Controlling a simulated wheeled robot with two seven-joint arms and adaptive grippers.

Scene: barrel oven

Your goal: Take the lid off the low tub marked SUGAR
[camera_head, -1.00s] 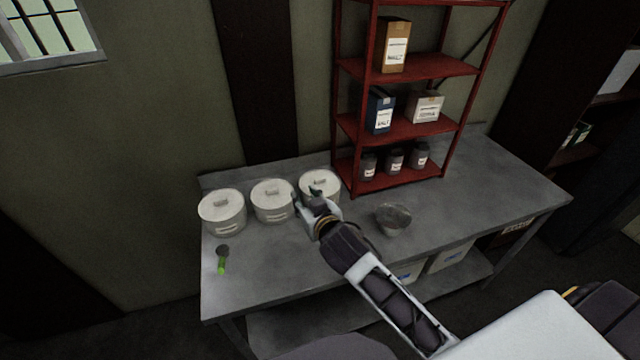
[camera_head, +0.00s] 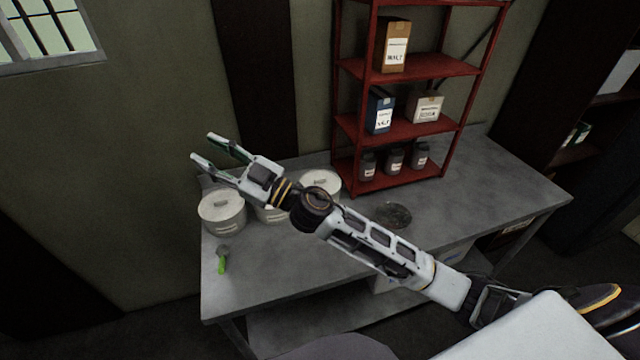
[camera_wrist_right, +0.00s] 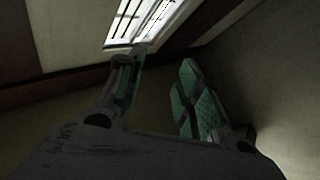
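Three low white tubs stand in a row at the left of the table: the left tub (camera_head: 223,222), the middle tub (camera_head: 271,216) and the right tub (camera_head: 332,192). The left and right tubs have their lids on. My right arm hides most of the middle tub and part of the right one. The labels are too small to read, so I cannot tell which is SUGAR. My right gripper (camera_head: 203,147) is open and empty, raised above and behind the left tub. The right wrist view also shows its spread fingers (camera_wrist_right: 160,75) with nothing between them. My left gripper is out of view.
A green-handled tool (camera_head: 222,262) lies in front of the left tub. A dark bowl (camera_head: 393,213) stands near my forearm. A red shelf rack (camera_head: 408,126) with boxes and jars stands at the back. The table's right part is clear.

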